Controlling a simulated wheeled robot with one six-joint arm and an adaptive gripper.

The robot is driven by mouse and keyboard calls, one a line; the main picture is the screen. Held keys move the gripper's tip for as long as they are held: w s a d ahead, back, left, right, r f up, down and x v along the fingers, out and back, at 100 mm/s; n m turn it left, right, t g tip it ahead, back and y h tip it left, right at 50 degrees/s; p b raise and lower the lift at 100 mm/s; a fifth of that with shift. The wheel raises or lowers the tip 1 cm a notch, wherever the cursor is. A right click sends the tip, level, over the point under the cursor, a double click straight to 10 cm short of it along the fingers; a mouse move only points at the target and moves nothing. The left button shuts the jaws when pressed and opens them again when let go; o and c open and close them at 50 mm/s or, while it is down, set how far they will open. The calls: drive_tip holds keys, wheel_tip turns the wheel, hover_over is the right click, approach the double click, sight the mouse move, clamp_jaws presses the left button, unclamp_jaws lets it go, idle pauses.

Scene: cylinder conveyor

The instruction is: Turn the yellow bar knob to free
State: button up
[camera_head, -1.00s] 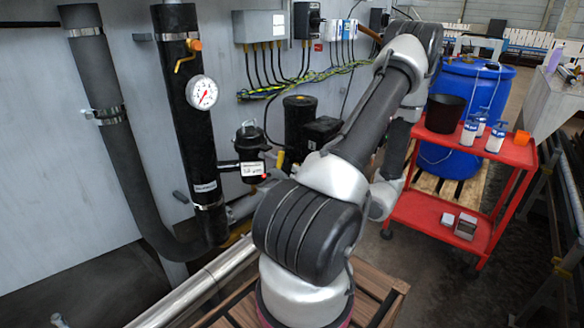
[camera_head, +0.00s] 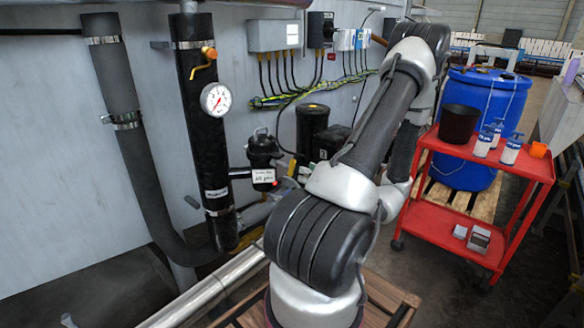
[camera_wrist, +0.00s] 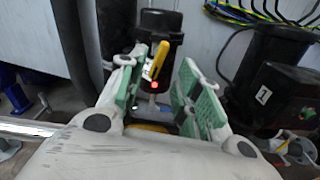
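In the wrist view the yellow bar knob (camera_wrist: 160,60) stands steeply tilted in front of a black canister (camera_wrist: 162,22) with a white label. A small red spot shows just below the knob. My gripper (camera_wrist: 160,72) is open, its two green-padded fingers on either side of the knob's line of sight. I cannot tell whether the knob lies fully between the fingers, and I see no clear contact. In the head view the black canister (camera_head: 263,148) stands beside the dark pipe, and my arm hides most of the gripper and the knob.
A dark vertical pipe (camera_head: 204,135) carries a gauge (camera_head: 216,98) and an orange-yellow valve lever (camera_head: 205,60). Black canisters (camera_head: 312,125) and cables stand close on the right. A red cart (camera_head: 480,160) and a blue barrel (camera_head: 490,95) stand farther right.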

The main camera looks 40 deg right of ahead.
sight(294, 168)
drive_tip(key=shift+m, duration=0.6)
drive_tip(key=w, duration=0.7)
drive_tip(key=shift+w+a, duration=0.3)
drive_tip(key=shift+w, duration=0.1)
clamp_jaws()
